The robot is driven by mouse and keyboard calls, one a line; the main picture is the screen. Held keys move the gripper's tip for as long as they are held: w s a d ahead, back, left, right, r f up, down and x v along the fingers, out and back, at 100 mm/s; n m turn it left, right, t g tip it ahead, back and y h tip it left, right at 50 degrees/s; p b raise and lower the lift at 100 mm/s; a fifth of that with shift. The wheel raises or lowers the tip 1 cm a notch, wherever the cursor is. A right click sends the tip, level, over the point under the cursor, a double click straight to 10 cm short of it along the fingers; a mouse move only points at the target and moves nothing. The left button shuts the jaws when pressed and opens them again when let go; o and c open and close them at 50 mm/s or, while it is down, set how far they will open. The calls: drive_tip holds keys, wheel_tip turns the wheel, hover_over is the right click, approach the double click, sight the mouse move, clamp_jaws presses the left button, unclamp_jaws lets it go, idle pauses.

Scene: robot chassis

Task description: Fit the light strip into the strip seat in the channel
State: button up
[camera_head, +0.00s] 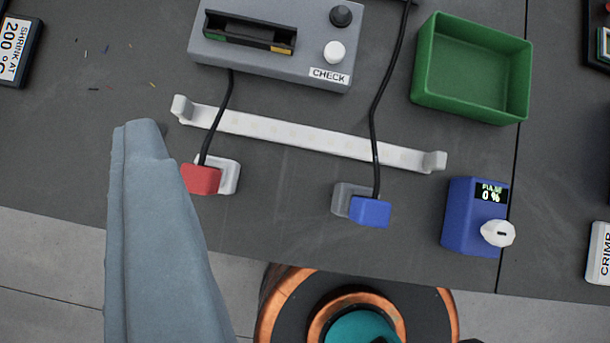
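A long white bar (300,136) lies slantwise across the grey bench, with an upright block at each end. Faint pale squares run along its top. I cannot tell whether it is the light strip, the channel, or the strip lying in the channel. No other strip or channel shows. Two black cables cross over the bar. One ends in a red plug (201,180) at a small white holder. The other ends in a blue plug (370,211) at a grey holder. My gripper is not in view.
A grey CHECK box (273,70) with a slot and knobs stands behind the bar. A green tray (425,70) looks empty at right. A blue PULSE box (462,220) stands near the front edge. A tapered blue-grey form (165,230) covers the left front.

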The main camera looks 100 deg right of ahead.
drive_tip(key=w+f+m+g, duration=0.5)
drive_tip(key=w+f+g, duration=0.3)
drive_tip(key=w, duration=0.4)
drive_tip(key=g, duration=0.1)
approach(178, 104)
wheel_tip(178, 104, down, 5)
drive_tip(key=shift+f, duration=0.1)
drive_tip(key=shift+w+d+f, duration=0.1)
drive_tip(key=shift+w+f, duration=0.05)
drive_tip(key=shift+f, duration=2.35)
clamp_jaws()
